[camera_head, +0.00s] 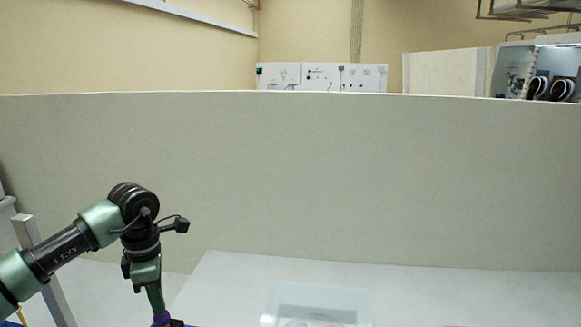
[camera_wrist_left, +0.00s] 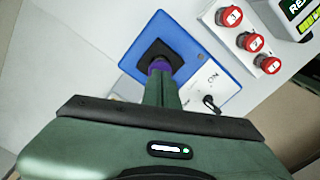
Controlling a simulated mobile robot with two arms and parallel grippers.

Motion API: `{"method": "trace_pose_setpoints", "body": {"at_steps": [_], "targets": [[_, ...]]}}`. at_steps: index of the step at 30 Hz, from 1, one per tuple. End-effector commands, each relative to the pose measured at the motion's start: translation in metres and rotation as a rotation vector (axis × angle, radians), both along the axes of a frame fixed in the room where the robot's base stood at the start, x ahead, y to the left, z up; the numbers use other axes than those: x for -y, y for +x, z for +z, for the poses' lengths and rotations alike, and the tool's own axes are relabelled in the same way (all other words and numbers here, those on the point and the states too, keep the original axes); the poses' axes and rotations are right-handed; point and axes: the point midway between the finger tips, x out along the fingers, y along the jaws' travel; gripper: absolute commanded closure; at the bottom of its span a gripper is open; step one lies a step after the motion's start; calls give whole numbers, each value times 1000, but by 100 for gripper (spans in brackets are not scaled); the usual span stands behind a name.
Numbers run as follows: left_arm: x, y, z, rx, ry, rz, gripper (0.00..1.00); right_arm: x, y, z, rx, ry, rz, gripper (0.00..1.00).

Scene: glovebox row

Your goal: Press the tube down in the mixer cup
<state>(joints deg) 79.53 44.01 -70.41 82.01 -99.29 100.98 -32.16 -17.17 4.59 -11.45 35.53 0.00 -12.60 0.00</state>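The mixer is a blue box with a pale front panel (camera_wrist_left: 208,82) and a black knob. Its black cup (camera_wrist_left: 153,50) sits on top in the left wrist view. A purple tube (camera_wrist_left: 158,65) stands at the cup, with its lower part hidden in it. My left gripper (camera_wrist_left: 158,80) has its two green fingers close together on the tube, pointing at the cup. In the head view my left gripper (camera_head: 157,306) points down at the bottom edge, with purple at its tips and the mixer mostly cut off. My right gripper is not in view.
In the left wrist view a white holder with several red round caps (camera_wrist_left: 251,42) stands beside the mixer, and a device with a green display (camera_wrist_left: 298,15) is beyond. In the head view a clear container (camera_head: 318,300) is on the pale bench (camera_head: 440,290), before a tall panel (camera_head: 330,180).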

Motion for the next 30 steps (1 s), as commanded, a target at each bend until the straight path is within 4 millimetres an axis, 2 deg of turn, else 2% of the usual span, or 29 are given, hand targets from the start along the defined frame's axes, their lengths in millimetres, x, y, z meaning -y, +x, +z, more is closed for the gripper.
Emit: {"method": "trace_pose_setpoints", "body": {"at_steps": [30], "targets": [[0,0,-14,-1,1,0,100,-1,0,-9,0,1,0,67]]}}
